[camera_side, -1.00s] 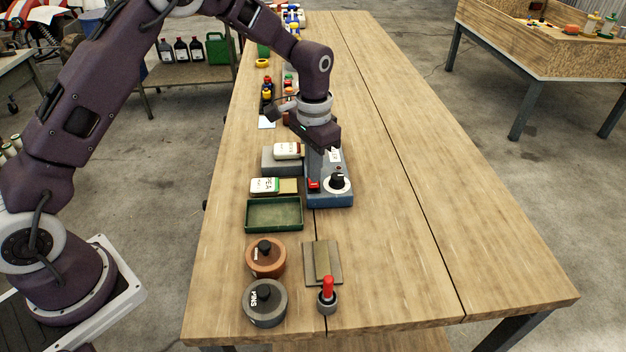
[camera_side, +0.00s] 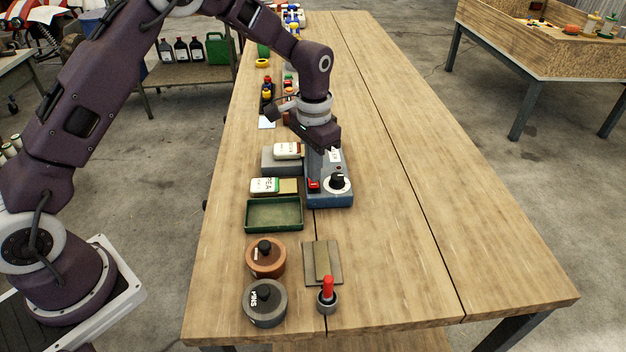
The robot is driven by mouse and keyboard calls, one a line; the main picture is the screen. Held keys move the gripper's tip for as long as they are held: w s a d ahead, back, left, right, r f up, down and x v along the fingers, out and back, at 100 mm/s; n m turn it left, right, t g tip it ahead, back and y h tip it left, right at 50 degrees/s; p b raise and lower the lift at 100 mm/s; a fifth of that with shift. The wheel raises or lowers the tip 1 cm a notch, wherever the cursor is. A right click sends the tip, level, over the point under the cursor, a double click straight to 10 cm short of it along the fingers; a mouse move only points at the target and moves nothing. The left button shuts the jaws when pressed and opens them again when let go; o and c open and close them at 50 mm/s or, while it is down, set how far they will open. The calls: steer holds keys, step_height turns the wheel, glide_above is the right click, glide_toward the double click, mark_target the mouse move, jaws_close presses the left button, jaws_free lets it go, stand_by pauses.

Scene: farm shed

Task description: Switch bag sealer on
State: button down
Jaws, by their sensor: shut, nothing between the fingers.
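The bag sealer (camera_side: 330,198) is a blue box on the wooden table. On its near end it has a red switch (camera_side: 313,184) and a black knob (camera_side: 337,181) on a white dial. My gripper (camera_side: 331,153) is over the far part of the sealer, beyond the switch and knob, pointing down. The gripper is shut with nothing between its fingers. The fingertips are small here, and I cannot tell whether they touch the sealer. The gripper hides part of the sealer's far end. I cannot tell which way the switch is set.
Left of the sealer are a grey block (camera_side: 270,163) with a white packet, and another white packet (camera_side: 265,185). Nearer are a green tray (camera_side: 274,228), two round lidded tins (camera_side: 265,258), a flat plate (camera_side: 334,266) and a red-handled tool (camera_side: 327,292). The table's right side (camera_side: 430,210) is clear.

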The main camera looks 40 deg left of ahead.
steer(key=shift+f, duration=0.95)
stand_by(0.8)
steer(key=shift+r, duration=3.55)
steer(key=s+a+r+n+t, duration=0.2)
steer(key=s+r+t, duration=0.2)
steer(key=s+r, duration=1.6)
steer(key=s+f+n+t, duration=0.1)
steer(key=s+f, duration=0.3)
steer(key=s, duration=0.7)
steer(key=shift+s+a+f+t, duration=0.2)
steer(key=shift+a+f+t, duration=0.05)
steer(key=shift+t, duration=0.05)
